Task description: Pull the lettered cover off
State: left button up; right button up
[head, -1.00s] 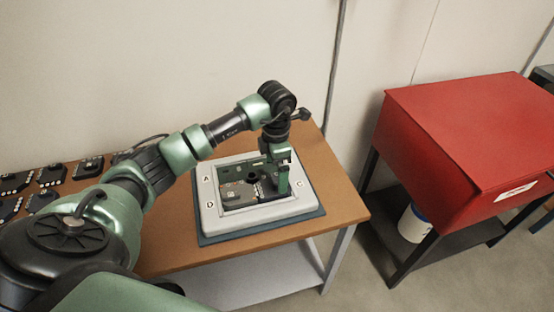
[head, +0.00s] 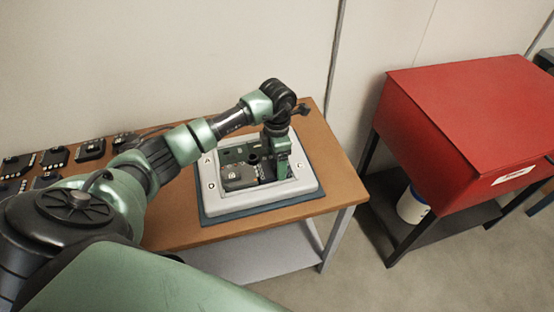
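The lettered cover (head: 305,187) is a pale grey rectangular frame with rounded corners and small dark marks on its rim. It lies on a dark blue-grey base (head: 236,215) on the brown table. Dark parts (head: 238,182) show through its opening. My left gripper (head: 270,172) points down over the right part of the opening, close to the cover's inner right edge. A green piece hides part of the opening. I cannot tell whether the fingers touch the cover or how far apart they are. My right gripper is not in view.
Several small black devices (head: 92,149) lie on the table's left end. A wall stands behind the table. A red cabinet (head: 465,110) on dark legs stands to the right, with a white container (head: 411,207) on its lower shelf. The table's front right corner is bare.

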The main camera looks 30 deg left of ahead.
pick_arm(q)
jog(key=c, duration=0.8)
jog(key=shift+c, duration=0.4)
jog(key=shift+r, duration=0.1)
notch_tip(320, 180, up, 17)
jog(key=p, duration=1)
dwell(0.5)
